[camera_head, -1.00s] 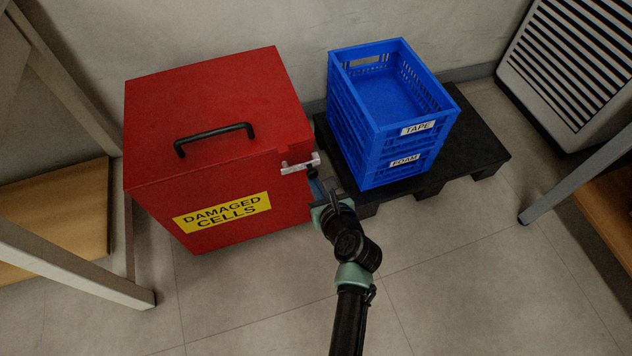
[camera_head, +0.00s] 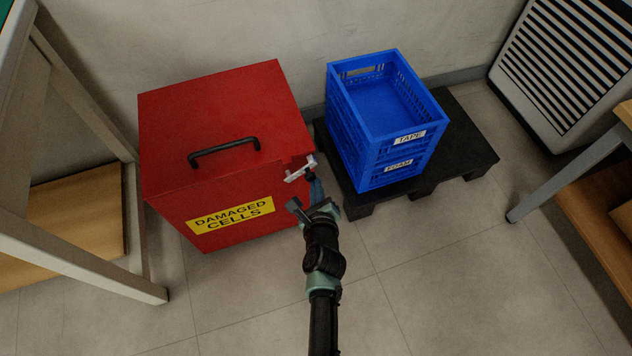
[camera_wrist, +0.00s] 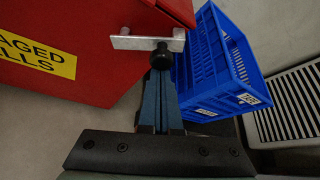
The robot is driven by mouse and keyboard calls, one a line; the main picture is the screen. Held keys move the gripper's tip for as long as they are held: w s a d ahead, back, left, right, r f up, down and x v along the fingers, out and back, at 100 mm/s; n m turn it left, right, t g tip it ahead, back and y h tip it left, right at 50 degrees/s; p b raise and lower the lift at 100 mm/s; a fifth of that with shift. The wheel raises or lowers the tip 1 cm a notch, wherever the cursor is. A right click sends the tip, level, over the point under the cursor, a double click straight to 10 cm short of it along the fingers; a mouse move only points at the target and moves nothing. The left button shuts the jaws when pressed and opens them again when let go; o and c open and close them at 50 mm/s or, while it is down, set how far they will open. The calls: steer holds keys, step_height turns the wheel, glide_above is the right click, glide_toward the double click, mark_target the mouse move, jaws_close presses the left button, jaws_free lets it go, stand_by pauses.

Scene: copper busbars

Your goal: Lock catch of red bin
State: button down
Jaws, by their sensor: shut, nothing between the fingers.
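The red bin (camera_head: 222,120) stands against the wall with its lid down, a black handle (camera_head: 224,150) on top and a yellow "DAMAGED CELLS" label on its front. Its metal catch (camera_head: 300,168) is at the front right corner, near the lid edge. In the wrist view the catch (camera_wrist: 138,43) is a light metal bar with a black round knob (camera_wrist: 162,58) hanging below its right end. My gripper (camera_head: 313,180) is shut and empty, its tips just under the catch. In the wrist view the fingertips (camera_wrist: 159,75) overlap the knob; whether they touch it I cannot tell.
Blue stacked crates (camera_head: 388,120) marked TAPE and FOAM stand on a black pallet (camera_head: 450,150), close to the right of the catch. A grey louvred unit (camera_head: 560,70) is at the far right. Tables stand on both sides; the front floor is clear.

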mark_target(308, 165)
steer(key=shift+a+r+n+h+p, duration=0.3)
steer(key=shift+r+n+p, duration=0.05)
steer(key=shift+n+p, duration=0.25)
steer(key=shift+d+r+t, duration=0.1)
steer(key=shift+r+t, duration=0.05)
steer(key=shift+t, duration=0.25)
steer(key=shift+s+r+n+h+p, duration=0.1)
steer(key=shift+r+n+h+p, duration=0.05)
steer(key=shift+n+h+p, duration=0.3)
steer(key=shift+a+r+n+t+h, duration=0.35)
steer(key=shift+a+n+t, duration=0.15)
steer(key=shift+n, duration=0.15)
steer(key=n, duration=0.1)
steer(key=a+n+t+h, duration=0.1)
steer(key=shift+s+a+r+n+b, duration=0.15)
steer(key=shift+s+r+n+b, duration=0.15)
steer(key=shift+r+n+b, duration=0.1)
steer(key=shift+a+t, duration=0.1)
steer(key=shift+t, duration=0.3)
steer(key=shift+s+a+r, duration=0.1)
steer(key=shift+a, duration=0.15)
steer(key=shift+h, duration=0.3)
